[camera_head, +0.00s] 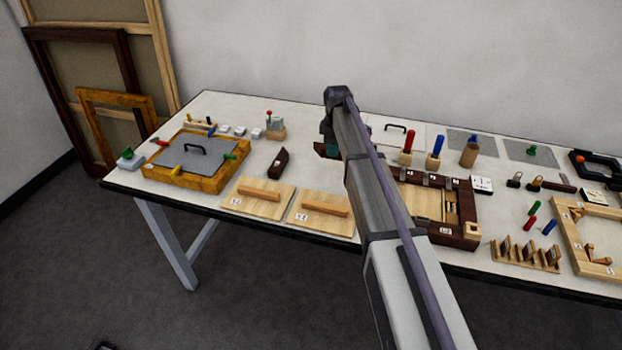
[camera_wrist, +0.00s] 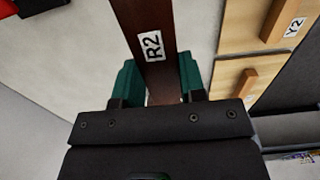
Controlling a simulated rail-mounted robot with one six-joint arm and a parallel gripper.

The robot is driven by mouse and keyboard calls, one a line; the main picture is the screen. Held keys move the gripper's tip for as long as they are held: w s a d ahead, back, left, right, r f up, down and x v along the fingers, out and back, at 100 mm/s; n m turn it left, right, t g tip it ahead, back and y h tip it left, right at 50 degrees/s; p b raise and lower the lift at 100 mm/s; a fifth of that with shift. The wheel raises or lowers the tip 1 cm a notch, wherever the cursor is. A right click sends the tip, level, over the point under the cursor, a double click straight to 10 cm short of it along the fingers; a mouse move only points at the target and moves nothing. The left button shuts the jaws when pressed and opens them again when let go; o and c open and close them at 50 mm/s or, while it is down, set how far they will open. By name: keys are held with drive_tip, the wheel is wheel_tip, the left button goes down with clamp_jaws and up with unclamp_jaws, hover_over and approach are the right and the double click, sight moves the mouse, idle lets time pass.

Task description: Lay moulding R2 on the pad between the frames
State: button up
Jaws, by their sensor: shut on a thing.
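My gripper (camera_wrist: 160,80) is shut on moulding R2 (camera_wrist: 143,18), a dark brown bar with a white "R2" label, between its green fingers in the wrist view. In the head view my gripper (camera_head: 331,140) is over the middle of the table, and a dark end of the moulding (camera_head: 321,149) shows beside it. My arm hides the rest. A gilt frame (camera_head: 223,175) with a grey plate lies at the left. A dark brown frame (camera_head: 468,238) lies right of my arm. I cannot make out which surface between them is the pad.
A short dark block (camera_head: 278,162) lies between the gilt frame and my gripper. Two light boards with bars, one at left (camera_head: 232,205) and one at right (camera_head: 318,228), lie along the front edge. Coloured tools in wooden holders (camera_head: 408,157) stand behind the dark frame.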

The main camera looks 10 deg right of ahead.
wheel_tip(320, 180, down, 9)
drive_tip(key=b, duration=0.7)
drive_tip(key=shift+w+a, duration=0.1)
drive_tip(key=shift+r, duration=0.25)
drive_tip(key=shift+c, duration=0.4)
drive_tip(key=shift+f, duration=0.15)
drive_tip(key=o, duration=1)
wheel_tip(320, 180, up, 13)
drive_tip(key=p, duration=1.2)
drive_tip(key=shift+f+p, duration=0.15)
drive_tip(key=shift+p, duration=0.2)
drive_tip(key=s+m, duration=0.4)
drive_tip(key=s, duration=0.8)
drive_tip(key=s+m, duration=0.5)
drive_tip(key=s, duration=0.7)
drive_tip(key=s+m, duration=0.4)
drive_tip(key=s, duration=0.8)
drive_tip(key=shift+s+f, duration=0.15)
drive_tip(key=shift+f, duration=0.05)
